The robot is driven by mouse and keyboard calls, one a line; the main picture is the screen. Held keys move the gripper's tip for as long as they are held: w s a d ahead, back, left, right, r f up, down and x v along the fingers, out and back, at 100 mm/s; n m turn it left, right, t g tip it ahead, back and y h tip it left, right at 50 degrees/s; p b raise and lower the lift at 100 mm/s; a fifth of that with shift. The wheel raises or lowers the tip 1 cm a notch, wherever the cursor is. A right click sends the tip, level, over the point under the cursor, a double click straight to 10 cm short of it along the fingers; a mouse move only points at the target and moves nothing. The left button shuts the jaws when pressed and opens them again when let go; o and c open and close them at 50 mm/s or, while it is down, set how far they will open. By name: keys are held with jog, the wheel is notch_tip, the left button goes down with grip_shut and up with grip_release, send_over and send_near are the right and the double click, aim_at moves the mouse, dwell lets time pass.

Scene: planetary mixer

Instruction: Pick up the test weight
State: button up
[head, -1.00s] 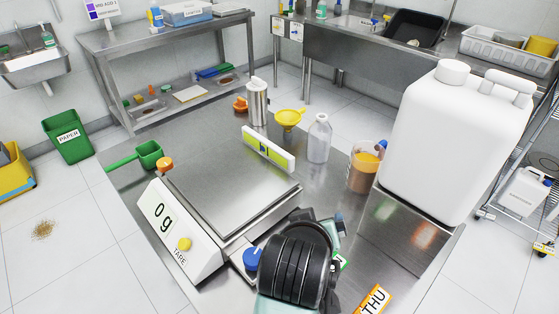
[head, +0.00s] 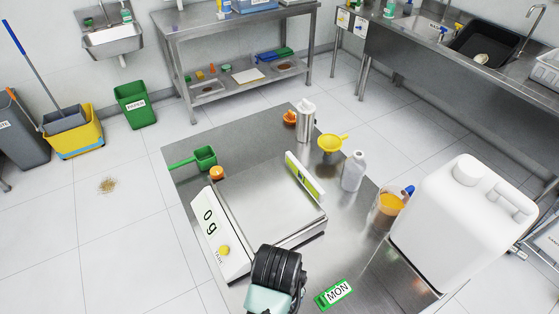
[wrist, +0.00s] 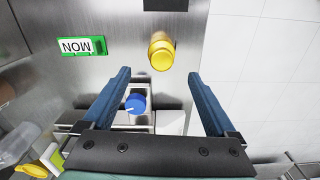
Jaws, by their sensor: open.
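A gold-yellow cylinder (wrist: 161,52), which looks like the test weight, stands on the steel surface in the wrist view, just beyond my fingertips and roughly centred between their lines. My gripper (wrist: 158,76) is open, its two blue fingers apart with nothing held. A blue knob (wrist: 135,103) shows between the fingers, nearer the palm. In the head view my dark wrist (head: 277,268) is over the front edge of the scale; the fingers and the weight are hidden there. The scale (head: 270,205) reads 0 g and its plate is empty.
A green MON tag (head: 334,293) lies right of my wrist.

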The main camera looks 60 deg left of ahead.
notch_tip(320, 180, down, 4)
jog(key=f, duration=0.1)
jog(key=f+p, duration=0.1)
jog(key=f, duration=0.2)
jog(key=shift+s+d+p, duration=0.2)
jog(key=shift+d+p, duration=0.15)
jog(key=shift+p, duration=0.05)
jog(key=shift+f, duration=0.55)
grip_shut()
jog(key=shift+w, duration=0.1)
